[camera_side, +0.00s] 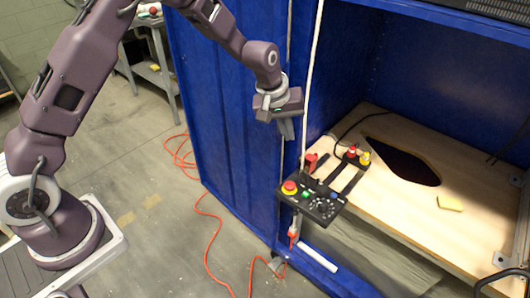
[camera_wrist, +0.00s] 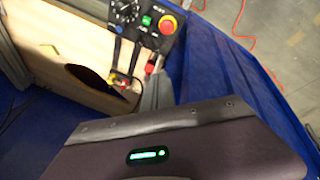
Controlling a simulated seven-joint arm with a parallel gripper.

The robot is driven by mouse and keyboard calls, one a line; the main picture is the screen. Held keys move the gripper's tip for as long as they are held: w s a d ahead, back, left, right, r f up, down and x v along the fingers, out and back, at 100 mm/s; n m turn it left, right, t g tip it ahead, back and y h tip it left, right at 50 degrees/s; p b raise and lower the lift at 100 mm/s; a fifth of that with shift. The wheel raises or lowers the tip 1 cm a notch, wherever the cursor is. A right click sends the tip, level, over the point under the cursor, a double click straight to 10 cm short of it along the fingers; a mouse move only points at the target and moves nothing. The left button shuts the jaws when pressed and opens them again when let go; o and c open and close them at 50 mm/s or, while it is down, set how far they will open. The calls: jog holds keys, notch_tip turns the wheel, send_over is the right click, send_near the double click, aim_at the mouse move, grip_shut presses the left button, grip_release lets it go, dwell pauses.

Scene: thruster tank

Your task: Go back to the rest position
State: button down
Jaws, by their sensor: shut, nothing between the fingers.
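My gripper (camera_side: 290,132) hangs in the side view at the front edge of the blue tank cabinet (camera_side: 232,120), above and apart from the black control panel. Its fingers look shut and empty. In the wrist view my purple wrist body fills the lower part, and a grey finger (camera_wrist: 157,90) shows just beyond it. The control panel (camera_side: 318,204) carries a red emergency button and a green button. It also shows in the wrist view (camera_wrist: 140,25), upside down.
A wooden board (camera_side: 475,225) with a dark cutout (camera_side: 402,162) lies inside the cabinet. A yellow sponge-like piece (camera_side: 450,203) lies on it. Red and yellow connectors (camera_side: 358,156) stand near the cutout. An orange cable (camera_side: 208,240) runs over the open floor at left.

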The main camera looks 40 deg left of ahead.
jog(key=s+a+r+m, duration=0.2)
jog(key=s+r+m, duration=0.1)
jog(key=s+r, duration=1.35)
jog(key=s+a+r+m, duration=0.1)
jog(key=s+m, duration=0.1)
jog(key=s, duration=0.8)
jog(key=s+a+r+m+t, duration=0.1)
jog(key=s+r+m, duration=0.1)
jog(key=s, duration=0.8)
jog(key=shift+r+t+y, duration=0.25)
jog(key=shift+t+y, duration=0.05)
